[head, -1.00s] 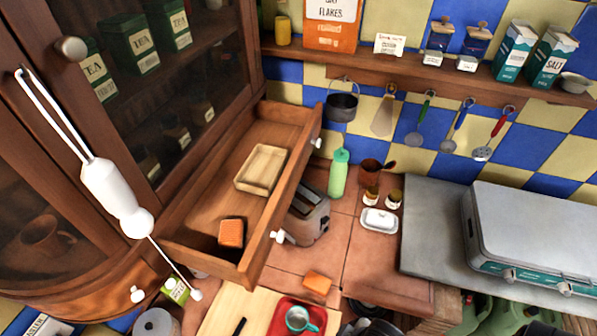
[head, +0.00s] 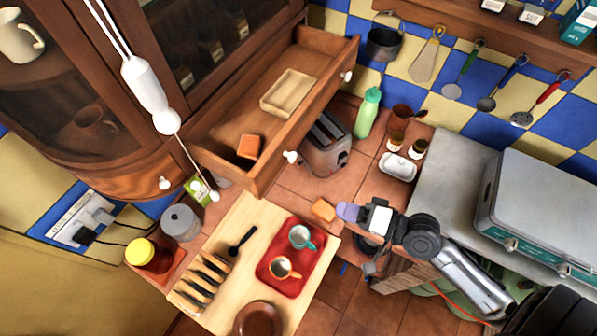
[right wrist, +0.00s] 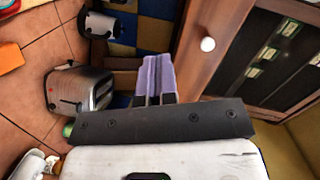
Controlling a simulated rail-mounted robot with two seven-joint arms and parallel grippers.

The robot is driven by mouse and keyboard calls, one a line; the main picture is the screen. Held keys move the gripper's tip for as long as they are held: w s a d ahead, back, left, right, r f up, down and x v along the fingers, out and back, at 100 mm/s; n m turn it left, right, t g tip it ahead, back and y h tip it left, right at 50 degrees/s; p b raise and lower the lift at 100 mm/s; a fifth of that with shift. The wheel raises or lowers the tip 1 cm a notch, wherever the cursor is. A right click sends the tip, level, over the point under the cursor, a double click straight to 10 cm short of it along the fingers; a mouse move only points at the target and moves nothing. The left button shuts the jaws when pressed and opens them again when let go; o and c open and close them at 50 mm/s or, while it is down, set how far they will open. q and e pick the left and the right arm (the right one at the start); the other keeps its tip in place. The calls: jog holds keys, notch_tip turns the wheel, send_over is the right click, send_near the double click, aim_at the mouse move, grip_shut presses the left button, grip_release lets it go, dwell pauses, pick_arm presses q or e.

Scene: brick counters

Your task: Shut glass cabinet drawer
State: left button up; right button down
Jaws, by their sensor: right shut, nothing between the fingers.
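The glass cabinet (head: 225,55) stands at upper left in the head view. Its wooden drawer (head: 315,107) is pulled well out and has two white knobs. A shallow wooden tray (head: 287,92) and an orange-brown block (head: 248,147) lie inside it. My right gripper (head: 348,212) is shut and empty, below and to the right of the drawer in the head view, apart from it. In the right wrist view its purple fingers (right wrist: 158,75) are together; a wooden front with a white knob (right wrist: 208,44), apparently the drawer's, lies beyond them. My left gripper is not in view.
A toaster (head: 326,147) stands beside the drawer front, with a green bottle (head: 368,112) behind it. A board (head: 215,310) carries a red tray (head: 276,278) with cups. A grey case (head: 545,210) sits at right.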

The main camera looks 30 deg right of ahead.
notch_tip(320, 180, up, 3)
jog(key=w+d+m+t, duration=0.1)
jog(key=m+t, duration=0.2)
jog(key=m, duration=0.2)
jog(key=p, duration=0.4)
send_near(283, 167)
jog(key=x, duration=0.6)
jog(key=shift+r, duration=0.35)
jog(key=shift+w+a+f+p, duration=0.1)
jog(key=shift+w+a+p, duration=0.25)
jog(key=shift+w, duration=0.25)
jog(key=shift+w, duration=0.1)
